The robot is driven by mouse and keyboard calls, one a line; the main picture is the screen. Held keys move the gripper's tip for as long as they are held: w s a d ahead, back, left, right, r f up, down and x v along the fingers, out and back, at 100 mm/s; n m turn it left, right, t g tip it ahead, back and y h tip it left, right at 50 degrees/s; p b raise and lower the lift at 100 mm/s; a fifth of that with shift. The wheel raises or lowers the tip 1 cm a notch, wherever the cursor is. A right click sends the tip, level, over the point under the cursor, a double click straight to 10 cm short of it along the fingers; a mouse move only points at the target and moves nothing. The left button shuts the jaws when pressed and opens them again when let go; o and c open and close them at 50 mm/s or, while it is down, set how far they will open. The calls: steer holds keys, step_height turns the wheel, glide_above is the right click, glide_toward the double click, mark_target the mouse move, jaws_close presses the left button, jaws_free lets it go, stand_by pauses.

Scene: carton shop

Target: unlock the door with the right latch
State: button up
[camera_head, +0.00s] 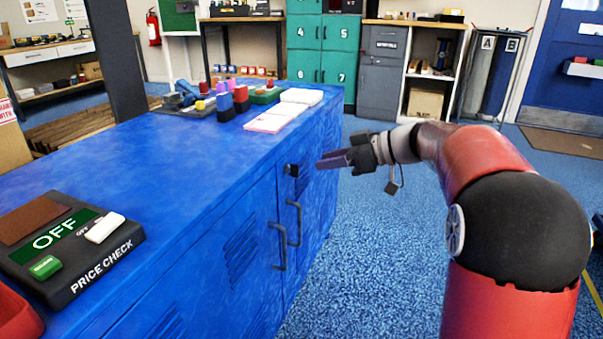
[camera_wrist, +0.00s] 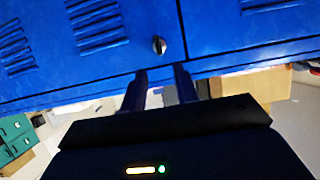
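The blue cabinet (camera_head: 240,215) has two louvred front doors, each with a dark bar handle (camera_head: 278,246) near the seam. A small dark latch (camera_head: 291,170) sits high on the right door, just right of the seam. In the wrist view, which looks upside down, the latch (camera_wrist: 159,45) is a dark knob with a lighter raised grip beside the seam. My gripper (camera_head: 319,162) is to the right of the latch, fingers pointing at it. In the wrist view the two fingers (camera_wrist: 160,76) are apart with nothing between them, and the latch lies just beyond their tips.
A price check box (camera_head: 75,240) reading OFF, colored blocks (camera_head: 241,98) and pale pads (camera_head: 275,120) are on the cabinet top. Green lockers (camera_head: 322,50) and a grey cabinet (camera_head: 382,70) stand behind. The blue floor (camera_head: 370,260) right of the cabinet is clear.

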steer(key=x, duration=0.7)
steer(key=shift+a, duration=0.25)
steer(key=shift+w, duration=0.15)
jaws_close()
